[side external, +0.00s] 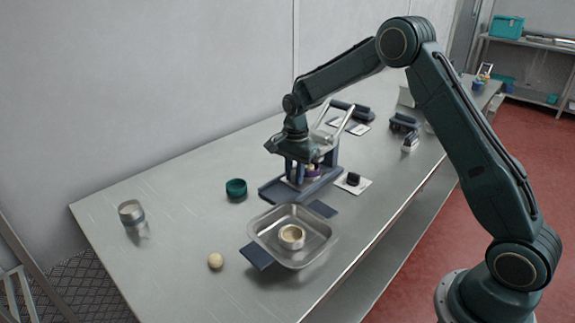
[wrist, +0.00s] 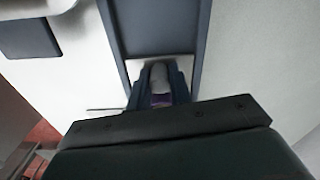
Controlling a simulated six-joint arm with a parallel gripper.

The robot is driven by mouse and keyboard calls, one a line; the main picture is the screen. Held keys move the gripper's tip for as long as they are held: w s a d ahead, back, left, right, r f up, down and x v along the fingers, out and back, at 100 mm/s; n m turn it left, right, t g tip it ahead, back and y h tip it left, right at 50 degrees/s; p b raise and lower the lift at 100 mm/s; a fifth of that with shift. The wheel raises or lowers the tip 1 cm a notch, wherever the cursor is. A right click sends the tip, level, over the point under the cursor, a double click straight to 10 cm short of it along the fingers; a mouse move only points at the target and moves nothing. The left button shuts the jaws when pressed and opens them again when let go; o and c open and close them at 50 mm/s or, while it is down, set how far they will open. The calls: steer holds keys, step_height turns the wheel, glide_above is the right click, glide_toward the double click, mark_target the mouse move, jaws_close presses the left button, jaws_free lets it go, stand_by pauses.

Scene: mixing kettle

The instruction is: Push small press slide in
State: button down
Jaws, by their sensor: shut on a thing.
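My gripper (side external: 304,172) is low inside the press frame. In the wrist view my gripper (wrist: 160,92) has its dark blue fingers close on either side of a grey rounded piece with purple below it (wrist: 160,100). I take this piece to be part of the small press slide; its lower part is hidden.
A steel tray (side external: 325,233) holding a round ring-shaped container (side external: 291,237) stands in front of the press. A green cup (side external: 236,189), a pale ball (side external: 215,261) and a metal jar (side external: 131,212) lie to the left. More dark devices (side external: 404,122) stand behind. The table's left part is mostly clear.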

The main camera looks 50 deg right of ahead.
steer(key=c, duration=1.3)
jaws_free()
steer(key=shift+r, duration=0.1)
step_height(320, 180, up, 14)
steer(key=shift+f, duration=0.15)
